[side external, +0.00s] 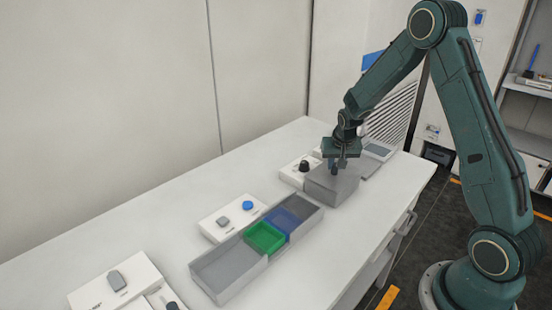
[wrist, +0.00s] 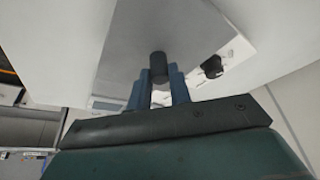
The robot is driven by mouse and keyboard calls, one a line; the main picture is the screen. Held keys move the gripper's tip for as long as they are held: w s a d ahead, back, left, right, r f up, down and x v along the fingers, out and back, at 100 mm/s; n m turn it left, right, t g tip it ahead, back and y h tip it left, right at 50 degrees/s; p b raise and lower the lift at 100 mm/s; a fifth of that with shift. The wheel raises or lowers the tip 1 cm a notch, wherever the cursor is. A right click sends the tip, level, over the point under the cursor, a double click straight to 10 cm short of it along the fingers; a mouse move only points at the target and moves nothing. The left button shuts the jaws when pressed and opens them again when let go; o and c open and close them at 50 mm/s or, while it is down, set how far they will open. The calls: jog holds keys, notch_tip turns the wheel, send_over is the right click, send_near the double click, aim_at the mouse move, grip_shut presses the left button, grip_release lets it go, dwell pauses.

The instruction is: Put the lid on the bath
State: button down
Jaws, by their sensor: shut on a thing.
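My gripper (side external: 345,168) points down over a grey box-shaped bath (side external: 332,192) toward the far end of the bench. In the wrist view my gripper (wrist: 158,88) is shut on the dark round knob (wrist: 158,66) of a flat grey lid (wrist: 190,30). The lid lies beneath the fingers, and its far part runs out of the wrist view. In the side view the lid and the bath top look alike in grey. I cannot tell whether the lid touches the rim. The bath's inside is hidden.
A white unit with a black knob (side external: 304,166) stands close behind the bath; the knob also shows in the wrist view (wrist: 211,66). A device with a screen (side external: 378,150) is beyond. A tray with green (side external: 265,237) and blue bins lies nearer. The bench's front strip is clear.

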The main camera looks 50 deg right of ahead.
jog(key=shift+f, duration=0.3)
dwell(0.4)
jog(key=c, duration=1.2)
grip_release()
jog(key=shift+r, duration=0.15)
jog(key=v, duration=1.3)
jog(key=shift+r, duration=0.25)
jog(key=shift+s+a+r, duration=0.1)
jog(key=shift+s+a, duration=0.05)
jog(key=shift+a, duration=0.05)
